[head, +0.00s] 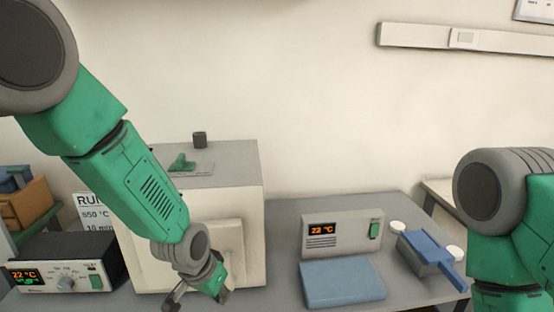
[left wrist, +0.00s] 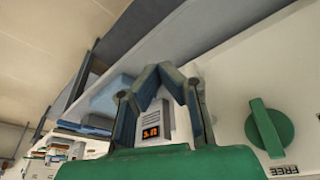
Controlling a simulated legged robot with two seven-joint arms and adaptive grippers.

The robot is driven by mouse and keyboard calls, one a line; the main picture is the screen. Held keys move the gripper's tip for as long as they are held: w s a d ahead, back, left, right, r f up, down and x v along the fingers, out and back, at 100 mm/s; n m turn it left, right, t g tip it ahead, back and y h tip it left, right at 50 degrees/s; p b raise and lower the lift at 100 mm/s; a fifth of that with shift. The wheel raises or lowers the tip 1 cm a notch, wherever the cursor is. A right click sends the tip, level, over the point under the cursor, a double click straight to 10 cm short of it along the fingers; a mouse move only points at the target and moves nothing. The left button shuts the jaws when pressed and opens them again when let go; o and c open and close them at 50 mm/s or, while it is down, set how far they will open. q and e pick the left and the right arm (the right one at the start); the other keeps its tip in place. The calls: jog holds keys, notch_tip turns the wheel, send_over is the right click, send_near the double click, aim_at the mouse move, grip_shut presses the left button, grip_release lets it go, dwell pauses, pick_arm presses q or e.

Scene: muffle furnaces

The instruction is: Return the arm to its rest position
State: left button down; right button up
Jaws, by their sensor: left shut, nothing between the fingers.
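My left arm comes down from the upper left in the head view. My left gripper (head: 196,299) is low in front of the cream furnace (head: 207,210), partly cut off by the bottom edge. In the left wrist view my left gripper (left wrist: 158,72) has its fingertips together with nothing between them. My right arm (head: 500,225) stands at the right edge of the head view, and its gripper is outside the picture.
A black controller (head: 62,265) reading 22 °C sits left of the furnace. To the right are a grey unit (head: 342,232), a blue block (head: 342,282) and a blue-handled tray (head: 430,255). A green knob (left wrist: 268,127) is close to my left gripper in the wrist view.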

pick_arm(q)
jog(key=s+a+f+n+g+b, duration=0.15)
jog(key=s+a+f+b, duration=0.4)
jog(key=s+f, duration=0.95)
jog(key=s+a+f+n+y+b, duration=0.1)
jog(key=s+a+f, duration=0.3)
jog(key=s, duration=0.4)
jog(key=s+a+f+n+b, duration=0.1)
jog(key=s+a+f, duration=0.3)
jog(key=s, duration=0.4)
jog(key=shift+s+a+f+g+y, duration=0.15)
jog(key=shift+a+f+g+y, duration=0.25)
jog(key=shift+a, duration=0.35)
jog(key=shift+n, duration=0.25)
